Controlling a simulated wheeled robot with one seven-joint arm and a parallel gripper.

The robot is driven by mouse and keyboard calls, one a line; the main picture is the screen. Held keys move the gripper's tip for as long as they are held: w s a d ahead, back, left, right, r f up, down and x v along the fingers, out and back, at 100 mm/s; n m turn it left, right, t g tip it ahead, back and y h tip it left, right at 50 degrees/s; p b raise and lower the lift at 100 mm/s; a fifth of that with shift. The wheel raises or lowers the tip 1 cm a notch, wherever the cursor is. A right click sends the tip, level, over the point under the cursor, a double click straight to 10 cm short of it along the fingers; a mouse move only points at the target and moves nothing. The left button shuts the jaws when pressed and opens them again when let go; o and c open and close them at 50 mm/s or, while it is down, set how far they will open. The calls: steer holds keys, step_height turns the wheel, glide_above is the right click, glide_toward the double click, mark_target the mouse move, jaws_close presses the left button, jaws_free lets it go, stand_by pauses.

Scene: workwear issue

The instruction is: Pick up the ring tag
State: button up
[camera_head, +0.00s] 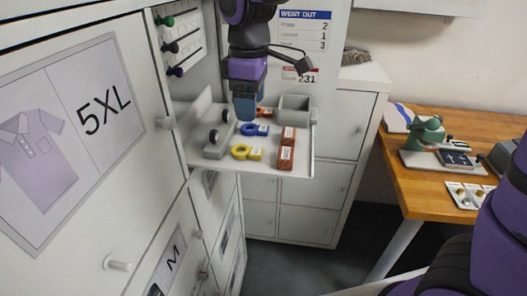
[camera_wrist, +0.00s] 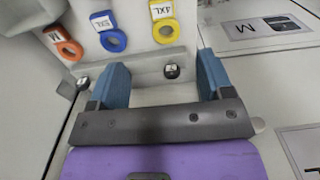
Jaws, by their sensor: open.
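Three ring tags lie on a white pull-out shelf (camera_head: 263,171). The yellow ring tag (camera_head: 240,151) is nearest, the blue ring tag (camera_head: 249,129) is behind it, and an orange one (camera_head: 262,112) is partly hidden behind my gripper. In the wrist view the orange tag (camera_wrist: 65,44) is marked M, the blue tag (camera_wrist: 108,31) has a label hard to read, and the yellow tag (camera_wrist: 163,21) reads 4XL. My gripper (camera_head: 245,106) is over the shelf, with its blue fingers (camera_wrist: 160,72) open and nothing between them. The tags are beyond the fingertips in the wrist view.
A grey bracket with dark round knobs (camera_head: 217,143) stands left of the tags. Reddish-brown blocks (camera_head: 286,149) and a grey open box (camera_head: 294,108) are on their right. Cabinet doors (camera_head: 70,130) flank the shelf at left. A wooden table (camera_head: 430,200) is at right.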

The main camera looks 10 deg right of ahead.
glide_above(253, 150)
steer(key=f, duration=0.5)
steer(key=shift+w+a+f, duration=0.1)
steer(key=shift+w+f, duration=0.1)
steer(key=shift+f, duration=0.15)
steer(key=shift+s+f, duration=0.15)
steer(key=shift+f, duration=1.25)
steer(key=shift+s+f, duration=0.15)
steer(key=shift+f, duration=1.2)
steer(key=c, duration=1)
